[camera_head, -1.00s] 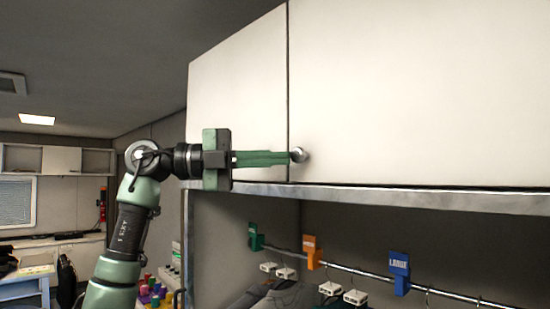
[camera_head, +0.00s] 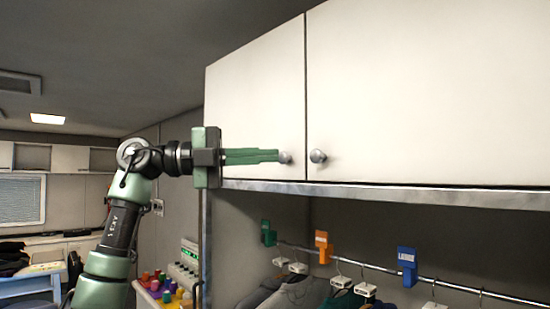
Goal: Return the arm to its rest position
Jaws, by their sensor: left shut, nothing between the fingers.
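My left gripper (camera_head: 279,156) is shut and empty. Its arm (camera_head: 118,227) comes up from the lower left, bends at the top and reaches right. The green fingers lie across the front of the left cabinet door (camera_head: 262,85). Their tips are beside the left door's round knob (camera_head: 286,158); I cannot tell whether they touch it. The right cabinet door (camera_head: 430,90) is closed and has its own knob (camera_head: 318,156), just right of the fingertips. My right gripper is not in view.
Below the cabinets a metal rail (camera_head: 375,277) carries hanging clothes (camera_head: 302,295) and coloured size tags, one of them blue (camera_head: 407,266). Several coloured spools or cups (camera_head: 165,284) stand on a surface at lower left.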

